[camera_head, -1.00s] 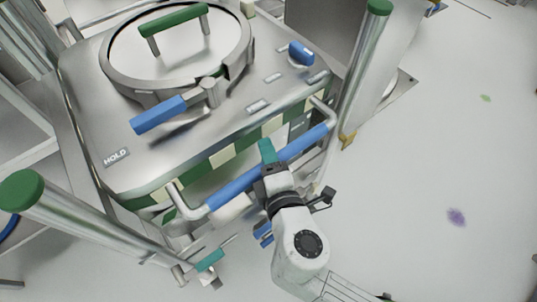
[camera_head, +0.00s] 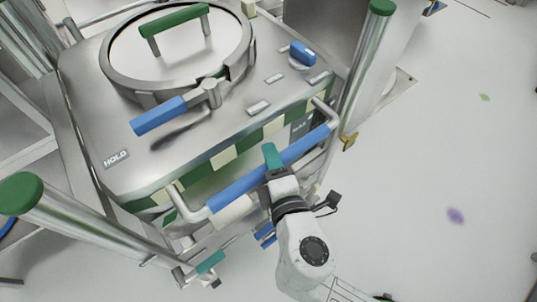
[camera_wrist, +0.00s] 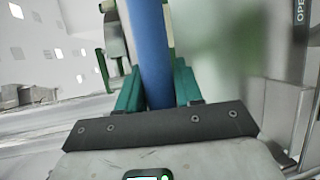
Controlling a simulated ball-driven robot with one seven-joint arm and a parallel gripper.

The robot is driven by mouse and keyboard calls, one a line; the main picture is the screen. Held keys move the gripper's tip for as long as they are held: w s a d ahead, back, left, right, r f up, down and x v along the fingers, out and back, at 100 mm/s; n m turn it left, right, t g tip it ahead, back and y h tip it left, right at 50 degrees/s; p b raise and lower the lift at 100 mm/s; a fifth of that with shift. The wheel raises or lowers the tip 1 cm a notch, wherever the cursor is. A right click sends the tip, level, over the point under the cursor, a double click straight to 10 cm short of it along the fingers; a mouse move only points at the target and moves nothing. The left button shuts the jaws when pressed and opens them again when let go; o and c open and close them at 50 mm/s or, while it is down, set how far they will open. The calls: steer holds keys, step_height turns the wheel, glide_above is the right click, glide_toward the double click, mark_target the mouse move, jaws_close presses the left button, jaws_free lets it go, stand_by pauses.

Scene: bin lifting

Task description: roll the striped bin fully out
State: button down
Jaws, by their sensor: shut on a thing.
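The striped bin (camera_head: 220,115) is a steel box with a green and cream checked band along its front edge. A round lid with a green handle (camera_head: 175,28) sits on top. A blue-sleeved bar handle (camera_head: 232,189) runs across its front. My gripper (camera_head: 271,158) is shut around this bar, near its middle. In the wrist view the teal fingers of my gripper (camera_wrist: 158,88) sit on both sides of the blue bar (camera_wrist: 150,45). The bin stands between two steel posts, and its underside is mostly hidden.
A green-capped post (camera_head: 22,195) stands at the front left and another green-capped post (camera_head: 365,70) at the right. A blue lever (camera_head: 158,115) and a blue knob (camera_head: 303,55) sit on the bin's top. The pale floor (camera_head: 460,150) to the right is largely clear.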

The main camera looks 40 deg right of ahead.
steer(key=shift+s+f, duration=0.1)
steer(key=shift+s, duration=0.05)
steer(key=c, duration=0.8)
jaws_free()
steer(key=shift+w, duration=0.2)
steer(key=b+v, duration=0.2)
steer(key=v, duration=0.8)
steer(key=shift+s+a, duration=0.15)
steer(key=shift+s, duration=0.2)
